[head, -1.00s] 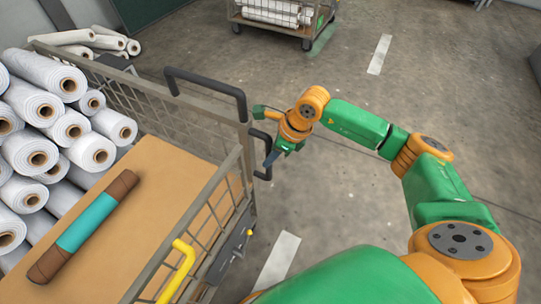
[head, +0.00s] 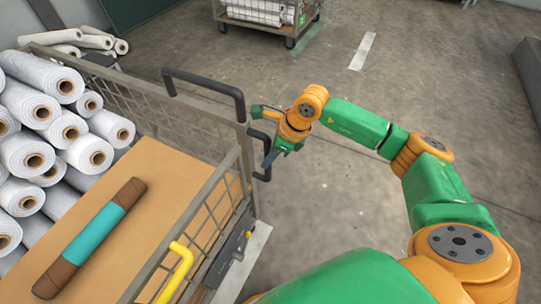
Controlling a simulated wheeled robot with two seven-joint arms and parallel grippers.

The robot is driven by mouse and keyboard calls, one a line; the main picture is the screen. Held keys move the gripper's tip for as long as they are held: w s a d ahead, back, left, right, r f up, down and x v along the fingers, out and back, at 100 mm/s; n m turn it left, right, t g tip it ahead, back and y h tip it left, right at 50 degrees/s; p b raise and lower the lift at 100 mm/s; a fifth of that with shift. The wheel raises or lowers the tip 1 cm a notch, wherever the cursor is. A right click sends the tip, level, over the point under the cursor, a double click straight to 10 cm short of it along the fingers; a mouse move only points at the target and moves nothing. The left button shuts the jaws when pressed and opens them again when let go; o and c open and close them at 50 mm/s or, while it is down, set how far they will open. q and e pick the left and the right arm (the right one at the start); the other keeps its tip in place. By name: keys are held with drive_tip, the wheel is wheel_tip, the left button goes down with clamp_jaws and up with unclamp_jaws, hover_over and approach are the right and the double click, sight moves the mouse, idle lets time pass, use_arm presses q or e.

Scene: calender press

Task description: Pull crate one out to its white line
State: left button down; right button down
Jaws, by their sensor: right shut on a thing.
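A wire-mesh crate (head: 150,103) stands at the left with its near side toward me. Any number on it is too small to read. A small black handle (head: 266,174) sticks out from its right end. My right gripper (head: 272,152) is shut on this handle. A white floor line (head: 246,262) lies along the crate's lower right corner, partly hidden by the crate. My left gripper is not in view.
Another loaded crate (head: 262,20) and a white line (head: 362,51) are at the back.

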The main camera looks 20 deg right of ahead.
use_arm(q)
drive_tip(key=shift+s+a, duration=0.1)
use_arm(e)
drive_tip(key=c, duration=0.7)
unclamp_jaws()
drive_tip(key=shift+r, duration=0.1)
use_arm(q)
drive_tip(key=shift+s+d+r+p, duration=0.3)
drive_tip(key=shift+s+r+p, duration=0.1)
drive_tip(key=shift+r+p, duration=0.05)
use_arm(e)
drive_tip(key=v, duration=0.7)
drive_tip(key=shift+s, duration=0.1)
